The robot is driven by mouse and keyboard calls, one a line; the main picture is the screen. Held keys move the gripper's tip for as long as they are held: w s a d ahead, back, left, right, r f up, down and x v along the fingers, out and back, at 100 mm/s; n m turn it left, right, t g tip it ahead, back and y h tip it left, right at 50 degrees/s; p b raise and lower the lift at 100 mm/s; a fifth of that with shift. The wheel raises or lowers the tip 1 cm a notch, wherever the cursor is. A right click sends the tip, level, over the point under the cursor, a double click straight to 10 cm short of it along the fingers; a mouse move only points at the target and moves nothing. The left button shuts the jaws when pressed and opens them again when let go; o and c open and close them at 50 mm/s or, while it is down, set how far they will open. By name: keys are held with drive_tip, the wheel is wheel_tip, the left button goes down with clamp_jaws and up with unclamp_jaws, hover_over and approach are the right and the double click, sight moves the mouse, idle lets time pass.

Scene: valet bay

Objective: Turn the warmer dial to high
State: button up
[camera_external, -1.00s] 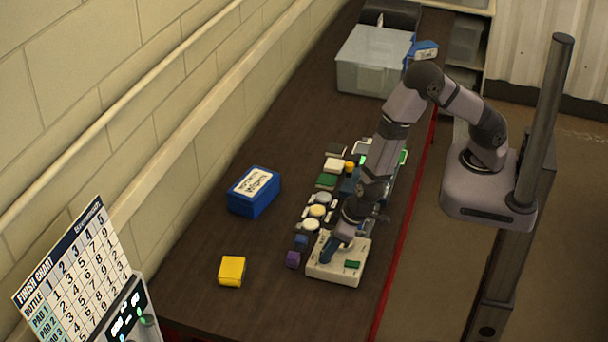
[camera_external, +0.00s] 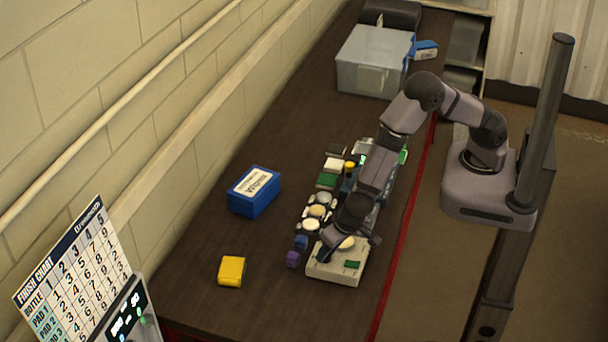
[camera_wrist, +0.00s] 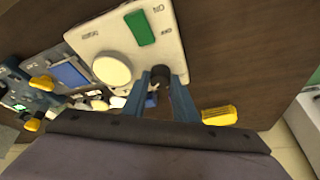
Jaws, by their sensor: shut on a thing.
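The warmer (camera_external: 325,270) is a pale beige box at the near end of the row of items. It has a round cream plate (camera_external: 347,243) and a green switch (camera_external: 352,264). The dial's pointer and setting cannot be made out. In the external view my wrist hides the dial.
A yellow block (camera_external: 231,271) and a blue labelled box (camera_external: 254,192) stand left on the brown bench. Several small pots and blocks (camera_external: 311,224) crowd beside the warmer. A clear bin (camera_external: 374,62) stands at the far end. The bench around the yellow block is clear.

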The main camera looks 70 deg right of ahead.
idle(0.4)
drive_tip(key=o, duration=1)
drive_tip(key=shift+o, duration=0.2)
drive_tip(key=shift+r, duration=0.1)
drive_tip(key=b+v, duration=0.1)
drive_tip(key=v, duration=0.6)
